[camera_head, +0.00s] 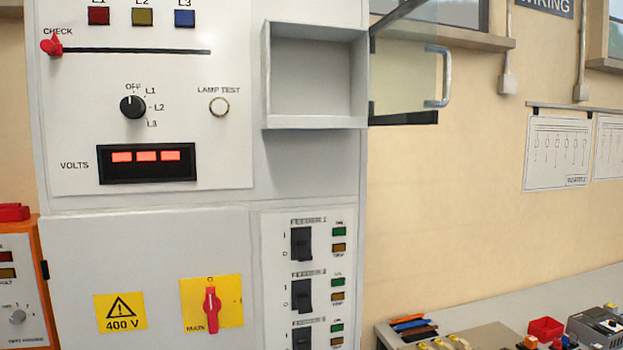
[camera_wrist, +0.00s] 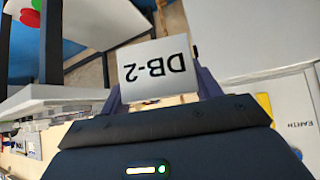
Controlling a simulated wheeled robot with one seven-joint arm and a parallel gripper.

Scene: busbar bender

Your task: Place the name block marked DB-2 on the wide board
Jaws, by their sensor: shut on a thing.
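The white name block marked DB-2 (camera_wrist: 150,68) is in the wrist view, its lettering upside down. My gripper (camera_wrist: 160,90) is shut on it, with one dark finger at each side and the marked face towards the camera. My gripper and the block do not show in the head view. I cannot pick out the wide board for certain in either view.
A grey cabinet (camera_head: 150,210) with switches and a lit volt display fills the left of the head view. An open-fronted box (camera_head: 314,75) sits beside a swung-open clear door (camera_head: 405,80). A bench (camera_head: 500,312) with tools and parts stands lower right.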

